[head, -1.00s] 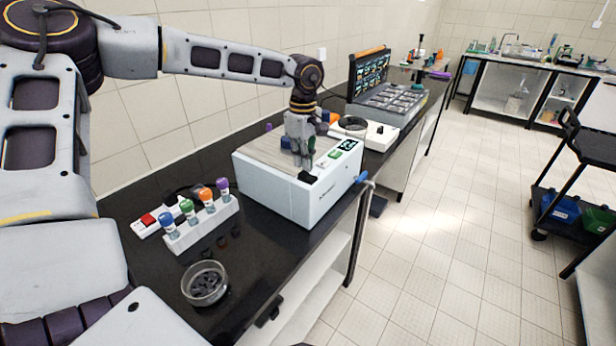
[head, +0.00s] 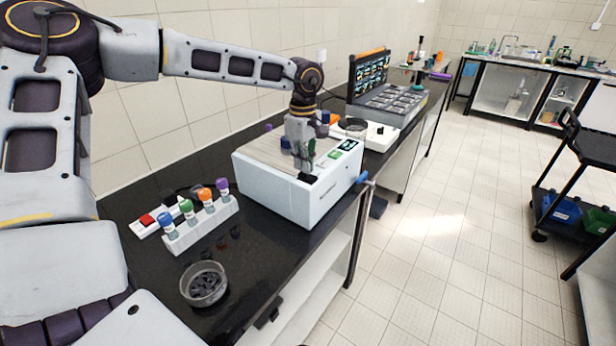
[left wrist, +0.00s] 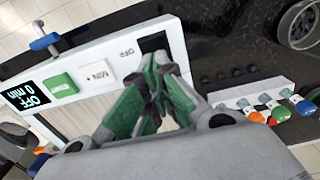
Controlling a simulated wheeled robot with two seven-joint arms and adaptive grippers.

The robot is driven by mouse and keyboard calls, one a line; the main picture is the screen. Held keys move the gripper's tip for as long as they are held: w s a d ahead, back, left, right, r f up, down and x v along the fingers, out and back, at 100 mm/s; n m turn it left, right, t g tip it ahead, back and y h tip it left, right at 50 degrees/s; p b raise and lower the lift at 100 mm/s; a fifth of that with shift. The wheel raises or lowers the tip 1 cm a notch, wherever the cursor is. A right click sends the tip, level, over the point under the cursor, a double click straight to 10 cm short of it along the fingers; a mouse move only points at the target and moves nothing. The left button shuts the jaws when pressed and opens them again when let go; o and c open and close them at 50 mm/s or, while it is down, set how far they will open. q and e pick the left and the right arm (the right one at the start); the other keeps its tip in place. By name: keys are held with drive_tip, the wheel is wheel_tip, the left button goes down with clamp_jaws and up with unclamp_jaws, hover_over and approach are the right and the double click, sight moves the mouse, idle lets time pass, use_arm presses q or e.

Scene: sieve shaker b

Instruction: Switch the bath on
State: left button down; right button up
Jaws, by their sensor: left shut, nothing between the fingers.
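The bath is a white box (head: 285,205) with a wood-look top, on the black bench. Its small display (left wrist: 25,93) reads OFF and 0 min in the left wrist view. A green button (left wrist: 61,86) and a white MIN button (left wrist: 97,75) sit beside the display. A black switch (left wrist: 153,43) with an OFF label next to it lies at the panel's end. My left gripper (head: 303,171) is shut and empty, its tips right over or at the black switch; I cannot tell whether they touch it. It also shows in the left wrist view (left wrist: 157,66). My right gripper is not in view.
A white rack (head: 203,222) with several coloured-cap tubes and a glass dish (head: 204,284) stand on the near bench. A power strip with a red switch (head: 147,219) lies behind the rack. Beyond the bath are a white device (head: 378,135) and a grey case (head: 388,103).

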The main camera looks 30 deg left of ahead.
use_arm(q)
drive_tip(key=shift+f+b, duration=0.45)
drive_tip(key=shift+f, duration=0.2)
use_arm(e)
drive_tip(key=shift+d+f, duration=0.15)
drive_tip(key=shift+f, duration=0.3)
use_arm(q)
drive_tip(key=shift+r, duration=0.1)
drive_tip(key=shift+r+p, duration=1.85)
drive_tip(key=shift+r, duration=1.6)
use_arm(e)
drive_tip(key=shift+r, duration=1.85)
use_arm(q)
drive_tip(key=shift+r, duration=0.1)
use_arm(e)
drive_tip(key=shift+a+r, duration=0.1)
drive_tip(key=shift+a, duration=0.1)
use_arm(q)
wheel_tip(320, 180, up, 9)
drive_tip(key=p, duration=0.9)
hover_over(304, 174)
drive_tip(key=shift+a, duration=0.1)
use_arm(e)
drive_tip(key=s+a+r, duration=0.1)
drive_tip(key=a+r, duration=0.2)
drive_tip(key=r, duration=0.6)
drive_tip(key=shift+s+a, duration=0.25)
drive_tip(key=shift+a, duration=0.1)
